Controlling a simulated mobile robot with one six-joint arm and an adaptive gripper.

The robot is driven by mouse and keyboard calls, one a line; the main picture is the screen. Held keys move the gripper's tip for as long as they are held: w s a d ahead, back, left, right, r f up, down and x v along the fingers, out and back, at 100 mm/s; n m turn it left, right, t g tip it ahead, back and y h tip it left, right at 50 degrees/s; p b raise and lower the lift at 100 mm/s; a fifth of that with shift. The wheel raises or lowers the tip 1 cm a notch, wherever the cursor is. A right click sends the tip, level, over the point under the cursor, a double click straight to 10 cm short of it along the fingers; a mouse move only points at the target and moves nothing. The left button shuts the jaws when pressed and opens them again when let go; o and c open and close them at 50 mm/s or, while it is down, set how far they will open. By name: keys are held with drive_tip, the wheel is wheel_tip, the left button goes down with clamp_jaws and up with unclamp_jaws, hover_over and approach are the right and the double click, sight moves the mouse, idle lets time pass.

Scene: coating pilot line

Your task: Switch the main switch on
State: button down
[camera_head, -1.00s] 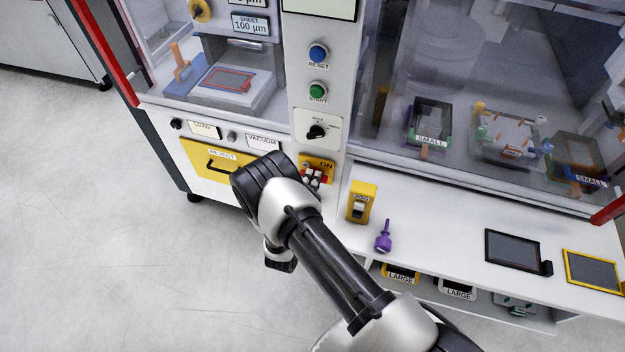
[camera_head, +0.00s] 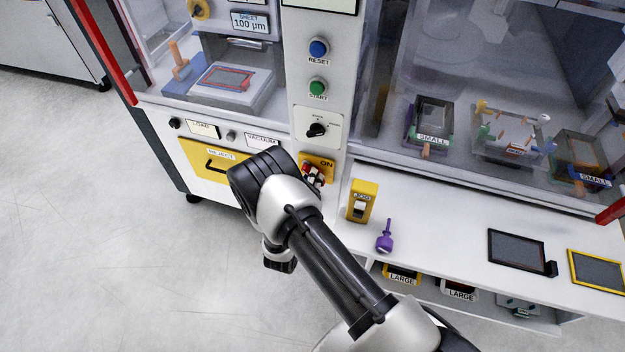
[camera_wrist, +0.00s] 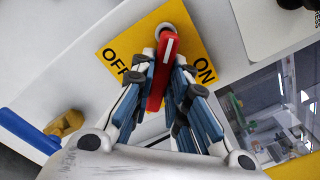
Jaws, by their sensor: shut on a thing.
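The main switch is a red handle (camera_wrist: 157,82) with a white line, on a yellow plate (camera_wrist: 138,38) marked OFF and ON. In the wrist view the handle runs from its round pivot down between the two words. My gripper (camera_wrist: 162,72) is shut on the handle, one finger on each side. In the head view, my gripper (camera_head: 313,174) is at the yellow plate (camera_head: 325,163), below the black selector knob (camera_head: 317,130). Its fingers cover much of the handle there, and the word OFF is hidden.
A blue RESET button (camera_head: 318,48) and a green START button (camera_head: 317,87) sit above. A yellow JOG box (camera_head: 361,200) and a purple tool (camera_head: 385,238) stand on the white shelf to the right. A yellow REJECT drawer (camera_head: 205,158) is on the left.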

drive_tip(key=m+b, duration=0.2)
drive_tip(key=m, duration=0.6)
drive_tip(key=shift+m, duration=0.3)
drive_tip(key=c, duration=1.5)
unclamp_jaws()
drive_tip(key=v, duration=0.6)
drive_tip(key=shift+p, duration=0.4)
